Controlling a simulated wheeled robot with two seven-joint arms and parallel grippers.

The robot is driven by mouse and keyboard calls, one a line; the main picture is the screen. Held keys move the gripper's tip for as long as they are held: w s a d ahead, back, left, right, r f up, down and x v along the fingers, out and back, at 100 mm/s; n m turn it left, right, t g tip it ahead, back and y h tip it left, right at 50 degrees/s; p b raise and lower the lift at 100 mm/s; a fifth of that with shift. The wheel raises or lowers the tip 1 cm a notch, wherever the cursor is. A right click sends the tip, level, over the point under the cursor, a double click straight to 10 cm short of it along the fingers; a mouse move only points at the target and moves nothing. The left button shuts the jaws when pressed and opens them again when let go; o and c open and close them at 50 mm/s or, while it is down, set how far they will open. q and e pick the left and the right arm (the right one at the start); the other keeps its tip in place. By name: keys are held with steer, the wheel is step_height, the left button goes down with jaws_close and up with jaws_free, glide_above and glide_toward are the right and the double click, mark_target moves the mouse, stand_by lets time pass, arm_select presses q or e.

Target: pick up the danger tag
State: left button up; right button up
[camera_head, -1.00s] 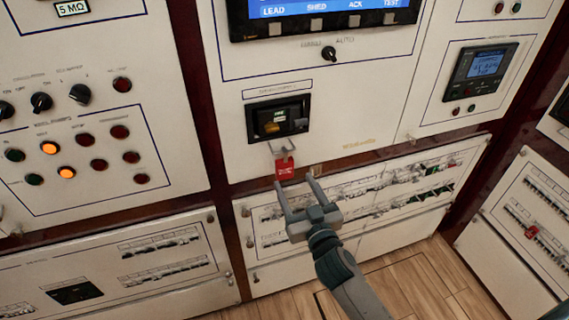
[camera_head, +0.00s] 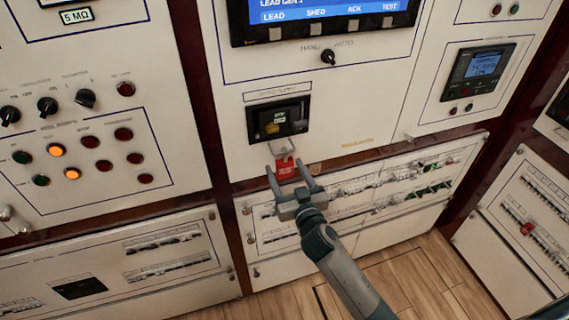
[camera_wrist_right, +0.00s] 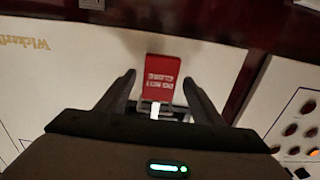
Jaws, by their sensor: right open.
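The red danger tag (camera_head: 286,166) hangs below the small black breaker unit (camera_head: 279,120) on the white panel, from a pale metal hasp (camera_head: 281,153). In the right wrist view the tag (camera_wrist_right: 161,78) shows white lettering and lies between the two fingers, with a gap on each side. My right gripper (camera_head: 288,170) is open and its fingers are on either side of the tag in the head view; whether they touch anything is not visible, but both fingers (camera_wrist_right: 160,84) look clear of it. My left gripper is not in view.
Breaker rows (camera_head: 345,205) sit on the lower panel behind my right arm. A panel with knobs and lamps (camera_head: 88,140) is at left, and a blue screen (camera_head: 330,10) is above. Wooden floor (camera_head: 415,270) shows below.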

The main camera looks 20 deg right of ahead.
steer(key=shift+w, duration=0.75)
steer(key=shift+c, duration=0.6)
steer(key=c, duration=1)
steer(key=shift+c, duration=0.2)
steer(key=shift+r, duration=0.7)
steer(key=s+b, duration=0.5)
steer(key=s, duration=1.3)
steer(key=shift+d, duration=0.35)
